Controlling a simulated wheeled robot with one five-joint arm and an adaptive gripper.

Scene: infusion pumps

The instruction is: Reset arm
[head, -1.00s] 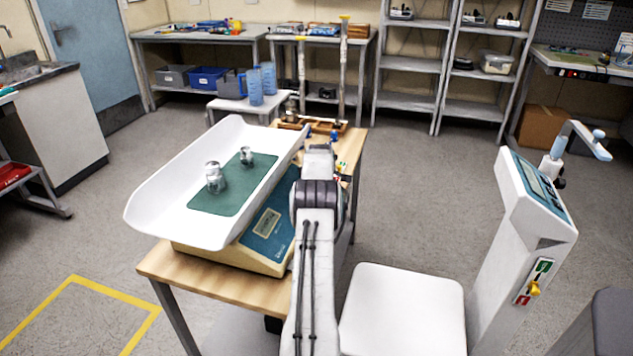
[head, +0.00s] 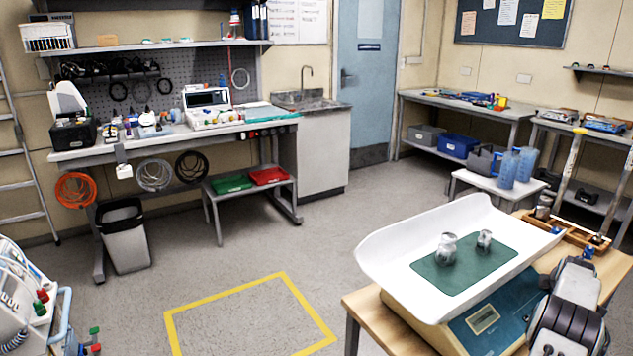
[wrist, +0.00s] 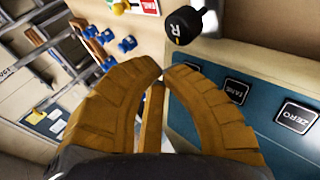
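My arm (head: 568,312) shows at the lower right of the head view, beside the scale; its gripper cannot be made out there. In the wrist view my gripper (wrist: 163,74) has its two brown fingers curved together, tips meeting, with nothing seen held between them. The scale's blue panel (wrist: 205,118) lies to the right of the fingers, with dark buttons, one marked ZERO (wrist: 298,117). A black knob marked R (wrist: 185,25) is just beyond the fingertips. Whether the fingers touch the scale cannot be told.
The scale's white tray (head: 385,254) holds two metal weights (head: 447,249) on a green mat. It stands on a wooden table (head: 365,306). A yellow floor outline (head: 225,291) encloses bare floor at centre. A bin (head: 123,237) and workbench (head: 230,128) stand at left.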

